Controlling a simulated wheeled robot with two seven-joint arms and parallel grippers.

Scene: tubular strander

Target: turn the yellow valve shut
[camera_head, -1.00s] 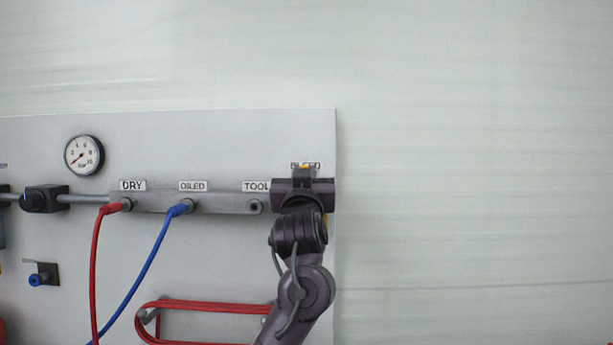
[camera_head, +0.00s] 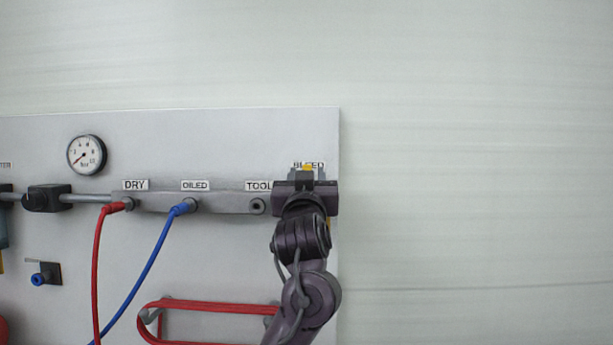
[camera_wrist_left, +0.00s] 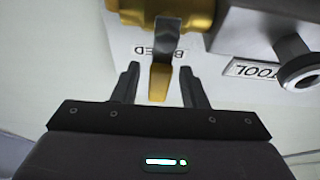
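The yellow valve sits at the right end of the grey manifold under the BLEED label. In the left wrist view its gold body (camera_wrist_left: 170,12) is at the top, and its lever with a yellow end (camera_wrist_left: 159,82) points down between my fingers. My left gripper (camera_wrist_left: 160,88) is open, with one finger on each side of the lever and a gap visible on both sides. In the head view my left gripper (camera_head: 308,176) covers most of the valve; a yellow tip (camera_head: 308,168) shows between the fingers. My right gripper is not in view.
The manifold (camera_head: 225,201) carries a red hose (camera_head: 98,260), a blue hose (camera_head: 150,260) and an open TOOL port (camera_head: 257,206). A gauge (camera_head: 87,155) is at upper left. A red hose coil (camera_head: 210,306) hangs below. The panel's right edge is close beside my gripper.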

